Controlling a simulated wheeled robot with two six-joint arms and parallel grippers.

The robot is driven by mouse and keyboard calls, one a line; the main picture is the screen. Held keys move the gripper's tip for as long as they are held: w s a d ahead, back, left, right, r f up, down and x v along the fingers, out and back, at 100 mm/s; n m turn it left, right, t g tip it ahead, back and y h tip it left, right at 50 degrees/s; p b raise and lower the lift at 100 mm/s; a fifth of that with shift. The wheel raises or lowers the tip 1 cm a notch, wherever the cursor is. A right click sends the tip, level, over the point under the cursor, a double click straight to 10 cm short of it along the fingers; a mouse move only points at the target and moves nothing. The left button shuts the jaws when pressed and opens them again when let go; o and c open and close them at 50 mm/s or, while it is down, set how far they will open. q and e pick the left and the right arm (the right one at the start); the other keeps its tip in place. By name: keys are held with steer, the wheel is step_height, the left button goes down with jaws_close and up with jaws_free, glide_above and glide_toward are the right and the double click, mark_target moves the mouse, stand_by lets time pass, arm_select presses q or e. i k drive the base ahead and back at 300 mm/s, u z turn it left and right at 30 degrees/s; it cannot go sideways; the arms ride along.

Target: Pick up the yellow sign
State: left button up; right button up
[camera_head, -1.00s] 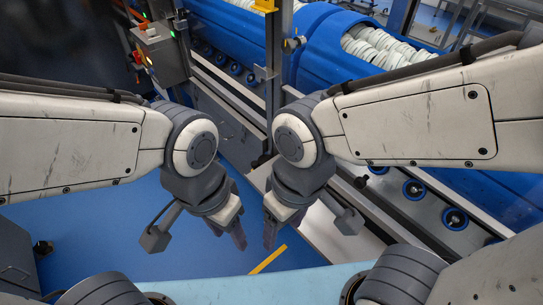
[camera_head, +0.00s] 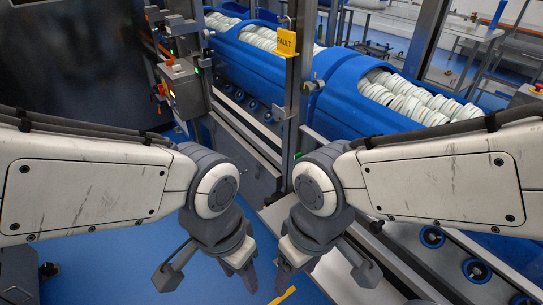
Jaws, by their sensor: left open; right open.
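The yellow sign (camera_head: 286,41) reads FAULT and hangs from a hook or padlock on an upright metal post (camera_head: 293,100), high in the picture. My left gripper (camera_head: 251,281) points down at the lower middle, open and empty. My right gripper (camera_head: 280,279) is just to its right, also pointing down, open and empty. Both grippers are well below the sign in the picture and apart from it.
Blue tubs (camera_head: 362,98) filled with white round pieces stand on a roller conveyor (camera_head: 432,237) behind the post. A control box (camera_head: 180,88) with lights is at left. Blue floor (camera_head: 150,262) is open at lower left.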

mark_target(286, 38)
steer(key=z, duration=0.05)
steer(key=k, duration=0.55)
steer(key=u, duration=1)
steer(key=i, duration=1.45)
steer(key=z, duration=0.8)
